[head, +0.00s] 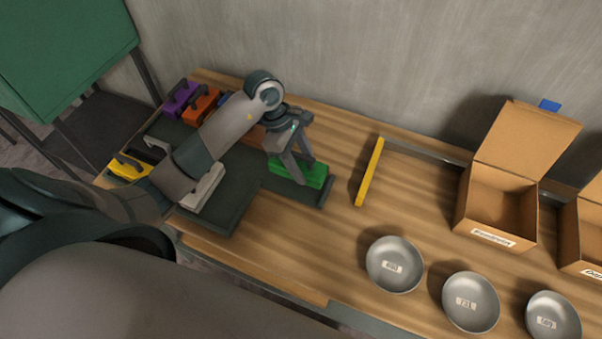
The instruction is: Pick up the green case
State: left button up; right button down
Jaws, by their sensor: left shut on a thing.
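The green case (313,173) sits at the right end of the dark tray (233,207) on the wooden table. My left gripper (300,176) comes down on it from above, its fingers shut on the case's upper part. The fingers hide part of the case's top and handle. The case looks level and still at the tray's surface; I cannot tell if it is lifted at all. My right gripper is not in view.
Purple (181,97), orange (201,103), yellow (130,167) and grey (203,187) cases stand around my left arm. A yellow bar (369,172) lies right of the tray. Metal bowls (395,265) and open cardboard boxes (497,205) are further right.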

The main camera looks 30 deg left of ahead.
pick_arm(q)
jog(key=d+r+b, duration=0.3)
jog(key=d+r, duration=0.3)
jog(key=d, duration=0.5)
jog(key=shift+s+r+b, duration=0.2)
jog(key=shift+s+b, duration=0.05)
jog(key=shift+b, duration=0.15)
jog(key=shift+d, duration=0.1)
